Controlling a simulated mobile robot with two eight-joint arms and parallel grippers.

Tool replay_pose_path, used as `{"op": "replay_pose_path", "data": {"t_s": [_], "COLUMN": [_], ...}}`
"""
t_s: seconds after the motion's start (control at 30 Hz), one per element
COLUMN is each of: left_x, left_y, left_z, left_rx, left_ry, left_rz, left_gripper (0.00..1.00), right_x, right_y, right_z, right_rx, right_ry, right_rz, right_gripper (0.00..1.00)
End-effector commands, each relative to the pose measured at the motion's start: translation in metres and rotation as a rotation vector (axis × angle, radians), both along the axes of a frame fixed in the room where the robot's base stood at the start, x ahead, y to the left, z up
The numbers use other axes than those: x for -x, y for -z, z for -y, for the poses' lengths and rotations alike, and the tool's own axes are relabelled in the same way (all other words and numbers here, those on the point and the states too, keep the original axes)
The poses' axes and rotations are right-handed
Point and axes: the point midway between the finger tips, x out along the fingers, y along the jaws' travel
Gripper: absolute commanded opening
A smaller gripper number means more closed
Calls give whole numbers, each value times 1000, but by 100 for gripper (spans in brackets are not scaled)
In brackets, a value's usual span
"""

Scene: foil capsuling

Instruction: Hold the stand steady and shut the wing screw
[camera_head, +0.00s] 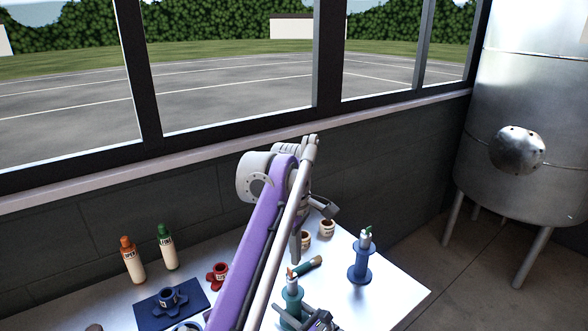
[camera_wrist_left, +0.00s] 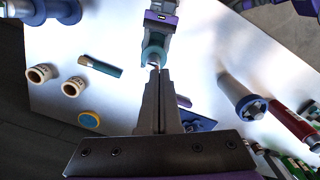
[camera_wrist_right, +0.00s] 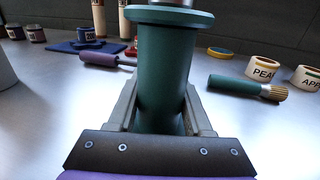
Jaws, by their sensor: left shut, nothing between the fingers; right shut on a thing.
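The teal stand (camera_head: 291,304) is upright on the table, a spool-like body with a flange. My right gripper (camera_wrist_right: 163,118) is shut around its body, which fills the right wrist view. My left gripper (camera_wrist_left: 155,73) is shut with nothing between its fingers; its tips are at the stand's upper end (camera_wrist_left: 151,54). A small metallic piece shows beside those tips, but I cannot tell whether it is the wing screw or whether they touch it. In the head view my left gripper (camera_head: 296,258) points down, just above the stand.
A teal-handled brush (camera_head: 305,267) and two small labelled jars (camera_head: 327,228) lie close by. A blue stand (camera_head: 360,262) stands to the right. Two bottles (camera_head: 133,260), a blue mat (camera_head: 168,307) and a red piece (camera_head: 217,275) are at left. The right front table corner is clear.

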Motion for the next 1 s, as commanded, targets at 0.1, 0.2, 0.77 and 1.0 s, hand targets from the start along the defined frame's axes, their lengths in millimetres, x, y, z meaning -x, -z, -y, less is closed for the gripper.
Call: {"op": "replay_pose_path", "data": {"t_s": [0.1,0.2,0.77,1.0], "left_x": [0,1,1,1], "left_y": [17,29,52,52], "left_z": [1,1,2,1], "left_rx": [0,0,0,0], "left_ry": [-1,-2,-3,-3], "left_rz": [0,0,0,0], "left_gripper": [0,0,0,0], "right_x": [0,0,0,0], "right_y": [1,1,1,1], "right_z": [0,0,0,0], "right_rx": [4,4,3,3], "right_ry": [1,1,1,0], "right_rz": [0,0,1,0], "right_gripper": [0,0,0,0]}}
